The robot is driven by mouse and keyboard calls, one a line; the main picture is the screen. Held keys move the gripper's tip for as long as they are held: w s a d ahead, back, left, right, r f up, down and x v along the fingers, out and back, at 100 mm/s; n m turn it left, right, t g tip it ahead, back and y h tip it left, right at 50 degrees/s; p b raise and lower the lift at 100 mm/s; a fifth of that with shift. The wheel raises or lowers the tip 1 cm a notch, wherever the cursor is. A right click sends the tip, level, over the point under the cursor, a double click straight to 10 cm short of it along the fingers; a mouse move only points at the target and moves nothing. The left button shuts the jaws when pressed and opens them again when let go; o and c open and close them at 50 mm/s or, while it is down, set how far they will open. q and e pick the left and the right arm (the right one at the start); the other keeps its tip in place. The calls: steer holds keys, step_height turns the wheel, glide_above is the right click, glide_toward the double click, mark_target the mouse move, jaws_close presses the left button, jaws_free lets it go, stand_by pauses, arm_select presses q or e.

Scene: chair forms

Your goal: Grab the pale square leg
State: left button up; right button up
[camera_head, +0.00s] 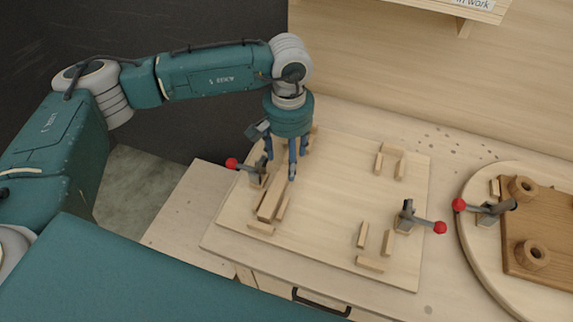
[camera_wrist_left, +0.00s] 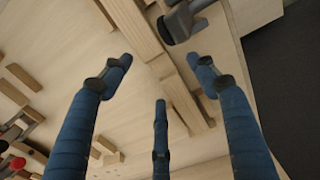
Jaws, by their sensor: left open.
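The pale square leg (camera_head: 271,199) lies on the pale fixture board (camera_head: 330,238), between small wooden blocks at the board's left side. Its far end is partly hidden by my left gripper. My left gripper (camera_head: 287,163) points down above the leg's far part, with its fingers spread and nothing between them. In the left wrist view the long pale leg (camera_wrist_left: 178,92) runs beneath the open fingers (camera_wrist_left: 160,78), apart from them as far as I can tell. My right gripper is not in view.
A toggle clamp with a red knob (camera_head: 232,164) stands close beside the leg and my left gripper. Another clamp (camera_head: 408,217) and several small blocks (camera_head: 370,264) sit farther right. A round board (camera_head: 477,256) holds a brown wooden piece (camera_head: 545,215). The board's middle is clear.

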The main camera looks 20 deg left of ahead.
mark_target(286, 169)
arm_select(q)
steer(key=f, duration=0.1)
steer(key=f+p, duration=0.1)
steer(key=f, duration=0.1)
steer(key=shift+s+d+f, duration=0.1)
steer(key=shift+d, duration=0.1)
steer(key=shift+f, duration=0.2)
steer(key=c, duration=1.4)
steer(key=shift+r, duration=0.15)
